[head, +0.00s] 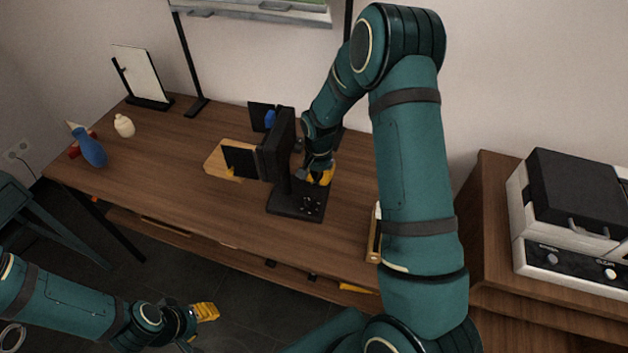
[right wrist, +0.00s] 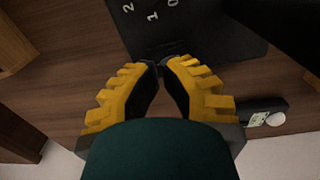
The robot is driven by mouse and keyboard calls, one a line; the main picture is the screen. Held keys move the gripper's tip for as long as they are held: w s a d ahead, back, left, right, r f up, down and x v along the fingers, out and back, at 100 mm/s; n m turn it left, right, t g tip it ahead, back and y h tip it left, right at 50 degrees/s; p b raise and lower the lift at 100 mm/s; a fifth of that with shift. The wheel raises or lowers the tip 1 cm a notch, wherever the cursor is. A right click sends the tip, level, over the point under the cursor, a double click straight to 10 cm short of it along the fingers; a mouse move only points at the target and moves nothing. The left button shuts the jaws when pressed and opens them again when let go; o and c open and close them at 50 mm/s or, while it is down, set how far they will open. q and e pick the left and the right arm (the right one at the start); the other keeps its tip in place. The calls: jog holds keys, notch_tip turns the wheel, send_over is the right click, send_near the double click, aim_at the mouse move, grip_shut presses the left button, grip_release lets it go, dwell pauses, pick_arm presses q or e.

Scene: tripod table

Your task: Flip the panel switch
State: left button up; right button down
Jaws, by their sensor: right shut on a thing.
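The black switch panel (head: 285,208) stands on the wooden table, with an upright black slab (head: 282,140) rising from its flat base. In the right wrist view, its black face (right wrist: 195,25) carries the white marks 2, 1 and 0. My right gripper (head: 318,179) is low over the base, on the right of the slab. In the right wrist view, its yellow fingers (right wrist: 161,66) come together at the panel's edge, shut on the switch, which is mostly hidden between the tips. My left gripper (head: 206,311) hangs low in front of the table, away from the panel; its jaw opening is unclear.
A wooden block (head: 215,160) lies left of the slab. A blue vase (head: 91,149) and a cream bottle (head: 124,125) stand at the table's left. A framed mirror (head: 143,76) is at the back left. A white and black appliance (head: 575,215) sits on the right cabinet.

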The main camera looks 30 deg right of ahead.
aim_at(318, 184)
jog(key=shift+r+p, duration=1.5)
jog(key=shift+r, duration=1.05)
